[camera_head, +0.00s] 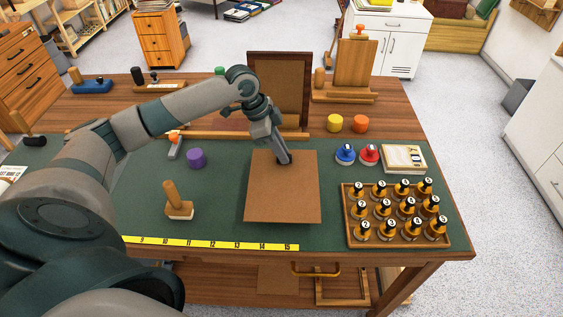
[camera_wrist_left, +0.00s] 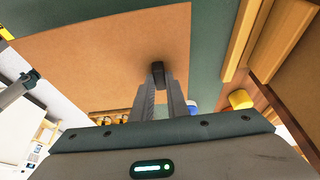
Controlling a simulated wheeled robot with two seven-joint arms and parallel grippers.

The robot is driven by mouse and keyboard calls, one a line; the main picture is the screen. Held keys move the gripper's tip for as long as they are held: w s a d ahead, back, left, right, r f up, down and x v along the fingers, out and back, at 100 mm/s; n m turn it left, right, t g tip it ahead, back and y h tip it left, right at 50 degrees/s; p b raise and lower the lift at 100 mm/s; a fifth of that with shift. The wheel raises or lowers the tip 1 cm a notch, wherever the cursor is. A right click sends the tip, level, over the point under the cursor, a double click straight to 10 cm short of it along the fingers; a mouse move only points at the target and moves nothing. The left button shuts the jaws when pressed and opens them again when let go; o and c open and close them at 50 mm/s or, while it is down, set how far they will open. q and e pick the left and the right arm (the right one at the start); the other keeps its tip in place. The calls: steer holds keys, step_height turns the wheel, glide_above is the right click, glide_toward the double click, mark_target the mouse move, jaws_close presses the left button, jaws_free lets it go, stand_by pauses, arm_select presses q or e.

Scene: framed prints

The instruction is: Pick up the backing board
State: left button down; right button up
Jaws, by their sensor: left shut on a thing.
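The backing board (camera_head: 282,200) is a plain brown, nearly square panel over the front middle of the green mat (camera_head: 225,215). My left gripper (camera_head: 284,159) reaches down to its far edge and is shut on it. In the left wrist view, the dark fingertips (camera_wrist_left: 158,74) close on the board (camera_wrist_left: 85,62), which fills much of the upper left. I cannot tell how far the board is off the mat. My right gripper is not in view.
A wooden rack of numbered bottles (camera_head: 398,243) stands front right. Blue (camera_head: 345,154) and red (camera_head: 369,154) round items sit right of the board. A framed panel (camera_head: 280,85) stands behind, a wood-handled tool (camera_head: 178,203) left. A yellow ruler (camera_head: 210,244) lines the mat's front.

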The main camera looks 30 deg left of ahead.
arm_select(q)
steer(key=s+d+r, duration=0.1)
steer(key=d, duration=0.1)
steer(key=s+d+r+b, duration=0.1)
steer(key=s+d+r, duration=0.2)
steer(key=s+d, duration=0.1)
steer(key=shift+s+r+b, duration=0.1)
steer(key=shift+r+b, duration=0.15)
steer(key=shift+b, duration=0.1)
steer(key=s+d+r, duration=0.2)
steer(key=shift+s+d+r, duration=0.2)
steer(key=shift+s+d, duration=0.1)
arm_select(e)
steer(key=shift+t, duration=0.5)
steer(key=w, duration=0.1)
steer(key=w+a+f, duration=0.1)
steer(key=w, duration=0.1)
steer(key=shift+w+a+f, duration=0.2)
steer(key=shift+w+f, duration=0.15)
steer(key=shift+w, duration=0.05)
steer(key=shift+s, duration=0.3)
